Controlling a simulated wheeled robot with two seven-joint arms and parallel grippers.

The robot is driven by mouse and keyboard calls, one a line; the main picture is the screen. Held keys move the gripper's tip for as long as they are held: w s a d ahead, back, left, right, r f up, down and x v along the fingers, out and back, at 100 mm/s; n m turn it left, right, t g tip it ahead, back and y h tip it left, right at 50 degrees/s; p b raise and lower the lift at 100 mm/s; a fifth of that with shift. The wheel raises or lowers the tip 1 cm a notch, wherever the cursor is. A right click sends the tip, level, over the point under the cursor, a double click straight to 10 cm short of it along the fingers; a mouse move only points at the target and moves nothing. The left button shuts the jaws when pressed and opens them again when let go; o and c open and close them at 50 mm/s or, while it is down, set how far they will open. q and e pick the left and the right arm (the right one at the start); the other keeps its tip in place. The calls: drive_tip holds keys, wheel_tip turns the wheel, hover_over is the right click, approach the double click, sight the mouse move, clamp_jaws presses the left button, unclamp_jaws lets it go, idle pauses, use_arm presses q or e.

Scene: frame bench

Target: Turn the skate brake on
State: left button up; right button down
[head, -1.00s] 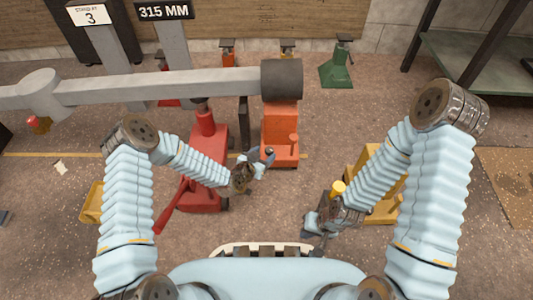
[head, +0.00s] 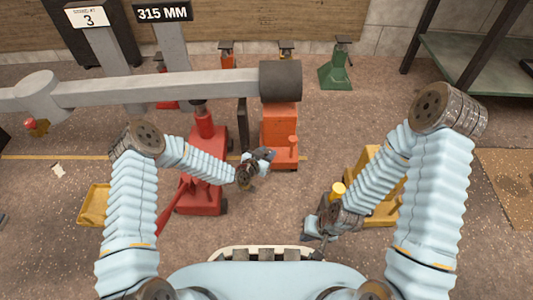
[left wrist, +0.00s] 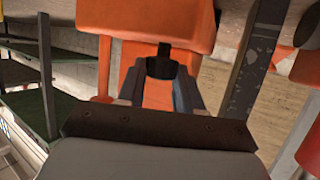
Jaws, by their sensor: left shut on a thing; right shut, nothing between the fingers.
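The orange skate (head: 280,124) stands on the floor under the dark end of a long grey shaft, with a short upright orange post (head: 293,146) at its front. My left gripper (head: 264,155) is at the skate's front left side, shut on a small dark knob. In the left wrist view, the dark knob (left wrist: 163,62) shows between the fingers, in front of the orange body (left wrist: 158,25). How the knob joins the skate is hidden. My right gripper (head: 308,232) is shut and empty, low in front of the yellow stand.
The grey shaft (head: 160,87) lies across above the floor. A red jack (head: 205,165) with a long handle stands left of the skate. A yellow stand (head: 385,190) is on the right, a yellow tray (head: 94,205) at the left. A green stand (head: 336,68) is behind.

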use_arm(q)
drive_tip(key=shift+s+d+r+n+t+y+p, duration=0.15)
drive_tip(key=shift+n+t+y+p, duration=0.2)
drive_tip(key=shift+n+y, duration=0.3)
drive_tip(key=shift+w+d+f+n+t+y+p, duration=0.1)
drive_tip(key=shift+n+t+y+p, duration=0.2)
drive_tip(key=shift+n+y, duration=0.3)
drive_tip(key=shift+d+n+t+y, duration=0.1)
drive_tip(key=shift+n+t+y, duration=0.25)
drive_tip(key=shift+n+y, duration=1.55)
drive_tip(key=shift+y, duration=0.25)
drive_tip(key=o, duration=1)
drive_tip(key=shift+o, duration=0.2)
drive_tip(key=shift+p, duration=0.3)
drive_tip(key=p+v, duration=0.3)
drive_tip(key=v, duration=1.1)
